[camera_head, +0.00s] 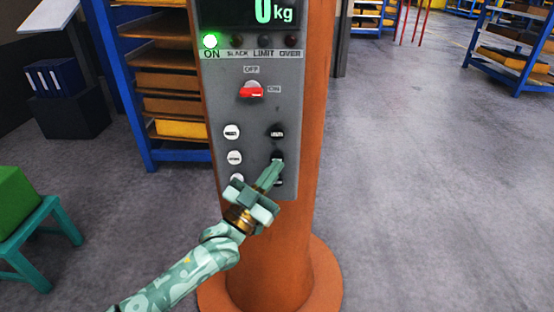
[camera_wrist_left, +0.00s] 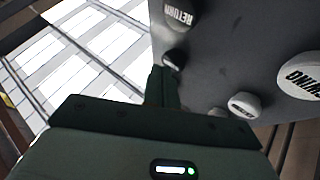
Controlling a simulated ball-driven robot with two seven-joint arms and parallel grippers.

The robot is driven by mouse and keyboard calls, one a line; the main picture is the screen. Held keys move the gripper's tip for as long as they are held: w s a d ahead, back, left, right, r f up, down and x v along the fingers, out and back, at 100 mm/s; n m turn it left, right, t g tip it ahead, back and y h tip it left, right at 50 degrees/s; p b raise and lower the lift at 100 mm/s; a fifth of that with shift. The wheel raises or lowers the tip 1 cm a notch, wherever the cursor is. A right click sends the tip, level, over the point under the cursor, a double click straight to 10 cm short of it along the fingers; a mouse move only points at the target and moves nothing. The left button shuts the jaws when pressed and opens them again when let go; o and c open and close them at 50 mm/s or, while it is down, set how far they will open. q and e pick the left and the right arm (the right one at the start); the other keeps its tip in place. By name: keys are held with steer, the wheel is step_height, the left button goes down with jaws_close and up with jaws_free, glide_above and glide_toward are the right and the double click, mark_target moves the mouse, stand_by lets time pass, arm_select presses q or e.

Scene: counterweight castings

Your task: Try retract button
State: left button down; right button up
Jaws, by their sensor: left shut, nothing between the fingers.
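A grey control panel (camera_head: 262,118) on an orange column carries the buttons. The right column has a black top button (camera_head: 277,131), a black middle button (camera_head: 277,155) and a black lower button (camera_head: 280,182), the last two partly hidden by my gripper. My left gripper (camera_head: 277,166) is shut and empty, its tips at the middle black button; I cannot tell if they touch. In the wrist view the left fingertips (camera_wrist_left: 164,72) are beside a black button (camera_wrist_left: 175,60). A nearer black button (camera_wrist_left: 180,14) seems to read RETURN. I cannot read a retract label. My right gripper is out of view.
White buttons (camera_head: 232,132) line the panel's left side. A red switch (camera_head: 251,92) sits above, under a green ON lamp (camera_head: 211,41) and a 0 kg display (camera_head: 262,12). A blue shelf rack (camera_head: 128,85) stands behind. A teal stool (camera_head: 30,230) holds a green box (camera_head: 14,200). Right floor is clear.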

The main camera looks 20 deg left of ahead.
arm_select(q)
steer(key=shift+w+a, duration=0.1)
steer(key=shift+w, duration=0.25)
stand_by(0.3)
stand_by(3.5)
steer(key=shift+s+d+p, duration=0.25)
steer(key=shift+s+p, duration=0.25)
steer(key=shift+s, duration=0.35)
steer(key=shift+s+d+p, duration=0.25)
steer(key=shift+s+p, duration=0.2)
steer(key=shift+s, duration=0.35)
steer(key=shift+s+d+p, duration=0.2)
steer(key=shift+s+p, duration=0.3)
steer(key=shift+s, duration=0.3)
steer(key=shift+s+d+p, duration=0.25)
steer(key=shift+s+p, duration=0.2)
steer(key=shift+s, duration=0.35)
